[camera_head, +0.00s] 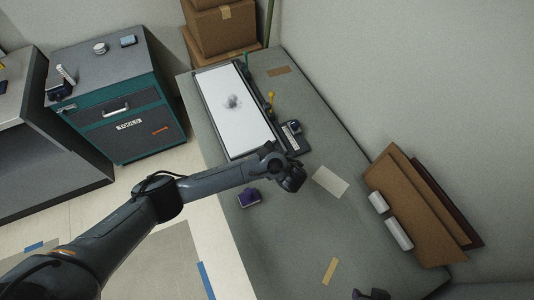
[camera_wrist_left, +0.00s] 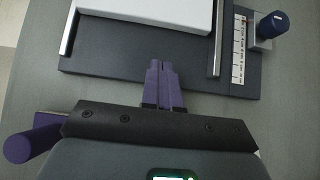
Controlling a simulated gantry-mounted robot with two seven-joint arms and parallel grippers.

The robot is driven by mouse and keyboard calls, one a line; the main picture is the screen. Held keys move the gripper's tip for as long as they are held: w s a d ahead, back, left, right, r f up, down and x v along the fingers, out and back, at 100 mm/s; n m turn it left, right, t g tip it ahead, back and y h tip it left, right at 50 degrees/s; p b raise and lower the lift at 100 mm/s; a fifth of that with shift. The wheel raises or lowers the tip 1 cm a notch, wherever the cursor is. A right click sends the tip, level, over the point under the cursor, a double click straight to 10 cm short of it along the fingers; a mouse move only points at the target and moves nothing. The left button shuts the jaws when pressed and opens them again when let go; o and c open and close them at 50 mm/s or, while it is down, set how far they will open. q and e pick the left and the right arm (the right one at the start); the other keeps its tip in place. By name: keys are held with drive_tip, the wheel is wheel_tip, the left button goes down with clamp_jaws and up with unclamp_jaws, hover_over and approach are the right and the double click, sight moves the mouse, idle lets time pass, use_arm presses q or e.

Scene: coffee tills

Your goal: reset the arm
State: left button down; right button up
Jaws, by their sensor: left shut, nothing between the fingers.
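My left arm comes in from the lower left in the head view. Its gripper (camera_head: 292,178) is over the grey worktop (camera_head: 290,240), near the close end of a dark board with a white slab (camera_head: 228,95). In the left wrist view the purple fingers (camera_wrist_left: 163,84) are together, with nothing between them, and they overlap the board's near edge (camera_wrist_left: 120,75) in the picture. A dark shape with a purple bit (camera_head: 370,294) is cut off at the bottom edge of the head view; I cannot tell whether it is my right gripper.
A purple-topped object (camera_head: 249,198) stands on the worktop beside my left forearm. A blue knob (camera_wrist_left: 275,24) and ruler strip (camera_wrist_left: 238,50) are at the board's right. Brown panels (camera_head: 420,205) and white rolls (camera_head: 398,234) lie at the right. A tool cabinet (camera_head: 120,105) stands left.

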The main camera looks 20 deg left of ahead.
use_arm(q)
drive_tip(key=s+d+r+n+g+h+p, duration=0.1)
drive_tip(key=s+d+r+n+h+p, duration=0.3)
drive_tip(key=s, duration=0.4)
drive_tip(key=s+d+r+n+g+h+p, duration=0.1)
drive_tip(key=s+d+r+n+g+p, duration=0.15)
drive_tip(key=s+d+r+n, duration=0.4)
drive_tip(key=s+a+r+n+h+p, duration=0.1)
drive_tip(key=s+a+r+n+p, duration=0.2)
drive_tip(key=s+a+n, duration=0.4)
drive_tip(key=s+a+r+n+t+h+p, duration=0.1)
drive_tip(key=s+a+r+n+p, duration=0.2)
drive_tip(key=s+a+r+n, duration=0.2)
drive_tip(key=s+a+n, duration=0.1)
drive_tip(key=s+a, duration=0.1)
drive_tip(key=a, duration=0.1)
drive_tip(key=shift+a+r+n, duration=0.2)
drive_tip(key=shift+r+n, duration=0.1)
drive_tip(key=shift+n, duration=0.05)
idle(0.8)
